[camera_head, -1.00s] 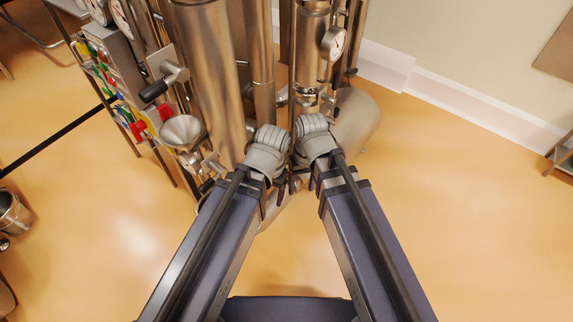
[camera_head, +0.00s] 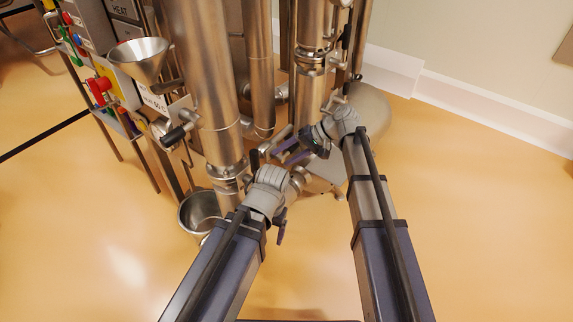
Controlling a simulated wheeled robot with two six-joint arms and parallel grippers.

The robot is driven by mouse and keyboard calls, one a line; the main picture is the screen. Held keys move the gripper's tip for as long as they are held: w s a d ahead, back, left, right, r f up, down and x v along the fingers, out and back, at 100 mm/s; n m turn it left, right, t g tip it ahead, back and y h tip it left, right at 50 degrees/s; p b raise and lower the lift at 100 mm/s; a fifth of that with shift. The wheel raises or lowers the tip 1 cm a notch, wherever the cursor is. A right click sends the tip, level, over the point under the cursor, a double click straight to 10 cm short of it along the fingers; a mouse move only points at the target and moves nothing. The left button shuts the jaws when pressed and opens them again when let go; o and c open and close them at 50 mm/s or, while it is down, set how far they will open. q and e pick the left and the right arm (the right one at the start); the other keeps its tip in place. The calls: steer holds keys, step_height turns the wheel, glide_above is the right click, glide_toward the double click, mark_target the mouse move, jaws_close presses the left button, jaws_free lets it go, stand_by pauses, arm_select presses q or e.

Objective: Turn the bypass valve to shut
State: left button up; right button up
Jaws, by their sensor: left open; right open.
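I cannot tell for sure which fitting is the bypass valve. A black-handled lever (camera_head: 174,135) sticks out beside the wide steel column at left. My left gripper (camera_head: 276,195) is open in front of the lower pipework, its dark fingers spread above and below the wrist. A small steel fitting (camera_head: 298,180) lies just right of it, partly hidden by my grippers. My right gripper (camera_head: 286,152) is open, its fingers pointing left at the foot of the pipes, above the left one. I cannot tell whether either touches a pipe. Nothing shows held.
A steel funnel (camera_head: 139,58) and a panel with coloured controls (camera_head: 100,88) stand at left. A steel bucket (camera_head: 197,212) is on the floor below the wide column (camera_head: 203,80). A rounded steel vessel (camera_head: 368,108) stands behind my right gripper. The floor at right is clear.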

steer(key=w+d+f+m+t+y+b, duration=0.25)
steer(key=w+d+f+b, duration=0.2)
steer(key=w+b, duration=0.35)
steer(key=w+d+f+m+t+y+b, duration=0.1)
steer(key=w+d+f+y+b, duration=0.2)
steer(key=w+f+b, duration=0.55)
arm_select(q)
step_height(320, 180, down, 22)
steer(key=b, duration=0.2)
steer(key=shift+b, duration=0.4)
arm_select(e)
steer(key=a+r, duration=0.1)
steer(key=a, duration=0.6)
steer(key=shift+a, duration=0.3)
arm_select(q)
steer(key=shift+r, duration=0.1)
arm_select(e)
steer(key=shift+r+n, duration=0.1)
steer(key=shift+n, duration=0.15)
jaws_close()
